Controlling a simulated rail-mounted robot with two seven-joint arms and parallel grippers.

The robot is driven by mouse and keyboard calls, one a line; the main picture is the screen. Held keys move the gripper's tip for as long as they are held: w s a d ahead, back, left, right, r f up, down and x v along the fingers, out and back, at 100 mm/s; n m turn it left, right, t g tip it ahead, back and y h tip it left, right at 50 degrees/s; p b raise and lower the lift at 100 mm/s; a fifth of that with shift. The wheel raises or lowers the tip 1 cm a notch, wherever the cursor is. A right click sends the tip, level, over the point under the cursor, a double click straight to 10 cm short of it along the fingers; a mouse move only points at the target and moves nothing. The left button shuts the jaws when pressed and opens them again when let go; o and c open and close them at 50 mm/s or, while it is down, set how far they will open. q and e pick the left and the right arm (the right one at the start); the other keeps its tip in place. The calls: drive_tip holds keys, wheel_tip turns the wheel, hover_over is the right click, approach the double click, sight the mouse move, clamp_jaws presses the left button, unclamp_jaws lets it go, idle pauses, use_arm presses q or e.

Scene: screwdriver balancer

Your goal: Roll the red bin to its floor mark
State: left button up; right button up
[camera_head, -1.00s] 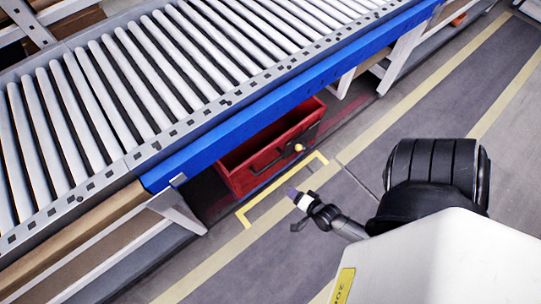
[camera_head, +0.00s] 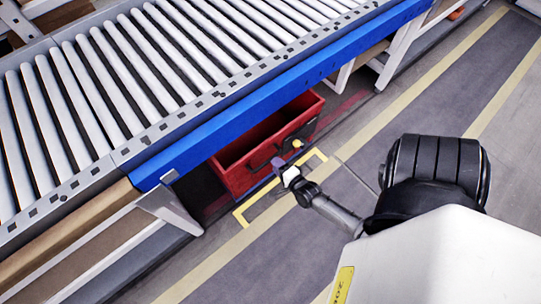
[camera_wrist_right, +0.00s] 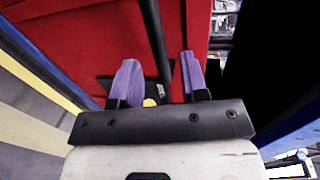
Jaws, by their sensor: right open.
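The red bin (camera_head: 232,178) stands on the floor, partly under the conveyor, with its open top showing. Its front has a dark handle bar and a yellow knob (camera_head: 297,144). A yellow bracket-shaped floor mark (camera_head: 238,214) lies just in front of the bin. My right gripper (camera_head: 278,166) is open at the bin's front. In the right wrist view, the red bin (camera_wrist_right: 75,35) fills much of the picture, and the dark bar (camera_wrist_right: 155,40) runs between the two purple fingers (camera_wrist_right: 160,82); contact cannot be told. My left gripper is out of view.
The roller conveyor with its blue side rail (camera_head: 290,90) overhangs the bin. A pale support leg (camera_head: 170,207) stands left of the bin, and another (camera_head: 398,55) stands to the right.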

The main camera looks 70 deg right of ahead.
sight(271, 158)
drive_tip(key=shift+b+x, duration=0.75)
drive_tip(key=shift+x, duration=1.5)
drive_tip(key=shift+s, duration=0.1)
drive_tip(key=shift+c, duration=0.5)
clamp_jaws()
